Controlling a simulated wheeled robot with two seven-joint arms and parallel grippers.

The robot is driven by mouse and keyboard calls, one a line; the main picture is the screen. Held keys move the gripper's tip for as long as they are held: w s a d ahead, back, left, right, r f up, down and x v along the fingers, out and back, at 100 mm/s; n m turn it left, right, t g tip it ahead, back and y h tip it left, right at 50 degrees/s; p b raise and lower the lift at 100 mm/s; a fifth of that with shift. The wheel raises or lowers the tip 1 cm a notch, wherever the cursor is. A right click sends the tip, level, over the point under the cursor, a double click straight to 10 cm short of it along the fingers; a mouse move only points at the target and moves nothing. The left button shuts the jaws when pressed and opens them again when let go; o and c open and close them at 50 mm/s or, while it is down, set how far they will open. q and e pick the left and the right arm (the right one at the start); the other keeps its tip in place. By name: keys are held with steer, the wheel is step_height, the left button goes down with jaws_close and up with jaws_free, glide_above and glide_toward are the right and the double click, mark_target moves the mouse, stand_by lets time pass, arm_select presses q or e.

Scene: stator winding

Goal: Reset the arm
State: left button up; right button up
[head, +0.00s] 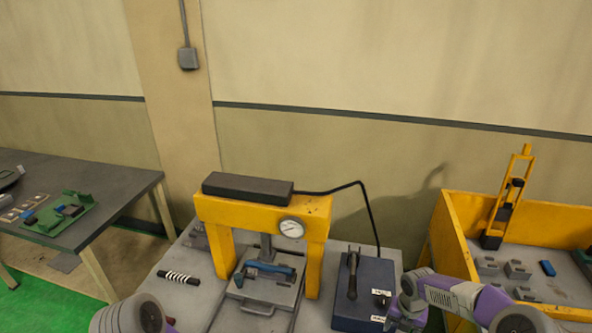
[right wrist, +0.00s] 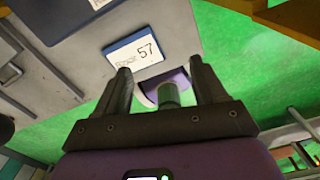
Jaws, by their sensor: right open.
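My right gripper (right wrist: 162,76) shows in the right wrist view with its two dark fingers apart and nothing held between them. A purple and grey rounded part shows beyond the fingers. In the head view my right arm (head: 455,293) comes in from the lower right, beside the blue box (head: 365,285); its fingers are not clear there. A piece of my left arm (head: 130,316) shows at the bottom edge, and its gripper is out of view.
A yellow press (head: 313,260) with a gauge stands on the grey bench. A black-and-white striped rod (head: 179,278) lies left of it. A yellow-walled bin (head: 449,222) is at the right. A dark table (head: 115,180) is at the left.

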steer(key=s+a+f+m+y, duration=0.2)
steer(key=s+a+f+m, duration=0.3)
steer(key=a+m, duration=0.3)
steer(key=s+a+f+m+y, duration=0.2)
steer(key=s+a+f+m, duration=0.3)
steer(key=a+m, duration=0.3)
steer(key=s+a+f+m, duration=0.2)
steer(key=s+m, duration=0.4)
steer(key=m, duration=0.3)
steer(key=s+a+f+m, duration=0.2)
steer(key=s+f+m, duration=0.1)
steer(key=s+m, duration=0.4)
arm_select(q)
step_height(320, 180, down, 12)
steer(key=b, duration=1.1)
steer(key=shift+r+b, duration=0.15)
steer(key=shift+b, duration=0.2)
arm_select(e)
step_height(320, 180, down, 11)
steer(key=w+m, duration=0.1)
steer(key=shift+f+t, duration=0.2)
steer(key=shift+t, duration=0.1)
steer(key=shift+a, duration=0.1)
